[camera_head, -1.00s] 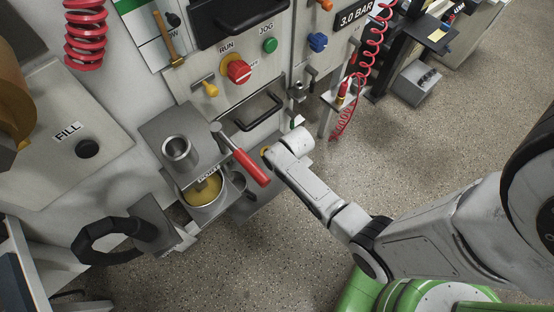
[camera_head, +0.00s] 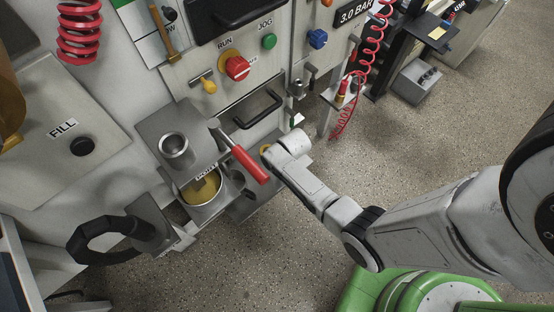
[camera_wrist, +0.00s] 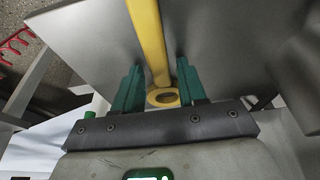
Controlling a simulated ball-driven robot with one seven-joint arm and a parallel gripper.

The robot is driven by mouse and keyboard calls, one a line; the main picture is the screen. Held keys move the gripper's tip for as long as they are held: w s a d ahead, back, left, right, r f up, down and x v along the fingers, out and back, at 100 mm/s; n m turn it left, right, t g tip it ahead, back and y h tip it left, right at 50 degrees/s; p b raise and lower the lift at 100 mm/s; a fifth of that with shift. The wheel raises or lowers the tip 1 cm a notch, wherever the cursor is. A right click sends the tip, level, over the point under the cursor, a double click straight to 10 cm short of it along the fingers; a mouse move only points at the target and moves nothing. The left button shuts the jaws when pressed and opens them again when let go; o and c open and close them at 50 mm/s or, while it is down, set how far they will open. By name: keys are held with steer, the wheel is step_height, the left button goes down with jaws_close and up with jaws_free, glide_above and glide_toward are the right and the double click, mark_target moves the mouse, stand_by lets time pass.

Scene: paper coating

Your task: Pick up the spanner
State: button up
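A yellow spanner (camera_wrist: 150,40) runs down from the top of the wrist view, with its ring end (camera_wrist: 163,98) near the gripper body. My gripper (camera_wrist: 157,85) has two green fingers, one on each side of the spanner, with a visible gap on both sides. It is open around the spanner and not closed on it. In the head view my wrist hides the fingers. A small yellow patch (camera_head: 264,149) shows just left of the wrist; I cannot tell for sure that it is the spanner.
A red-handled lever (camera_head: 248,164) is close left of my wrist. A steel cup (camera_head: 174,150) and a pot with yellow contents (camera_head: 203,190) stand further left. A machine panel with a red knob (camera_head: 237,68) rises behind. Speckled floor (camera_head: 275,240) is clear in front.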

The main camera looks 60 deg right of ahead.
jaws_close()
steer(key=shift+r, duration=0.15)
